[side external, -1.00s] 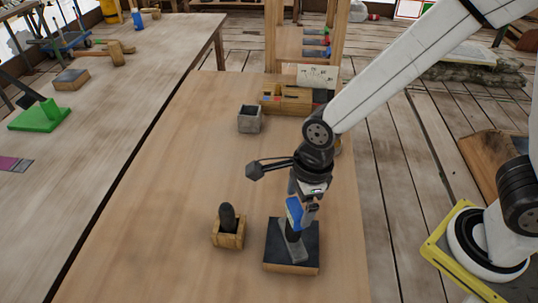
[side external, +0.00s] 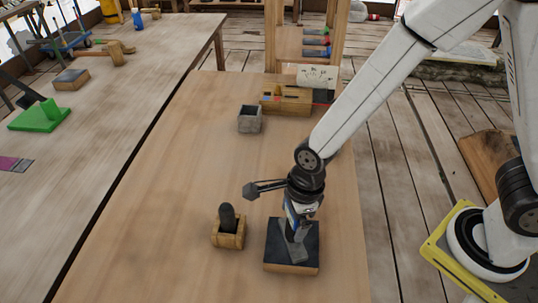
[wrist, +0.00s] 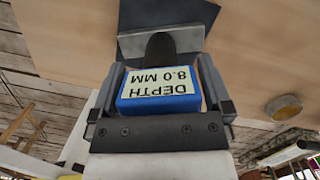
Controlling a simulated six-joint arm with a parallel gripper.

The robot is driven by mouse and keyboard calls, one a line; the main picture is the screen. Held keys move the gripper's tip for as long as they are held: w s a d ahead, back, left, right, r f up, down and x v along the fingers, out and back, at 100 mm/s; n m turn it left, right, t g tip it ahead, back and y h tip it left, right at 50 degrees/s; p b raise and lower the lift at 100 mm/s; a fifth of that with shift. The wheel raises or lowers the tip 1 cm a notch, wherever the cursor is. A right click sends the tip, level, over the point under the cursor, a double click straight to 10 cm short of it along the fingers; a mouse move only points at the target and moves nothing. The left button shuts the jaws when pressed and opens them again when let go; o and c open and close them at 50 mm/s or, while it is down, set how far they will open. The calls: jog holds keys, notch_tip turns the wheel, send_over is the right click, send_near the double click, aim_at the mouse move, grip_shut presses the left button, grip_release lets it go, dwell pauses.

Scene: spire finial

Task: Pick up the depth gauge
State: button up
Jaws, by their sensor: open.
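The depth gauge (side external: 296,250) stands upright on a dark-topped square wooden block (side external: 272,268). Its grey foot shows in the side view; its upper part is mostly hidden by my gripper (side external: 298,224). In the wrist view the depth gauge (wrist: 160,104) shows a blue head with a pale label reading "DEPTH 8.0 MM". My gripper (wrist: 160,68) has one finger on each side of the blue head. The jaws are open around it, and I cannot tell whether either finger touches it.
A small wooden holder (side external: 228,241) with a dark rounded piece (side external: 227,216) stands just left of the block. A grey open cup (side external: 249,121) and a wooden tray box (side external: 287,103) stand farther back.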

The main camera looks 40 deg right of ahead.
jog(key=shift+c, duration=0.2)
dwell(0.3)
jog(key=c, duration=1.3)
jog(key=shift+o, duration=0.2)
jog(key=shift+r, duration=0.2)
jog(key=shift+r, duration=4.85)
jog(key=shift+f, duration=0.15)
notch_tip(320, 180, down, 3)
jog(key=n+g, duration=0.1)
jog(key=n, duration=0.4)
jog(key=shift+n, duration=0.4)
notch_tip(320, 180, down, 3)
jog(key=n, duration=0.6)
jog(key=shift+s+g, duration=0.15)
jog(key=shift+g, duration=0.25)
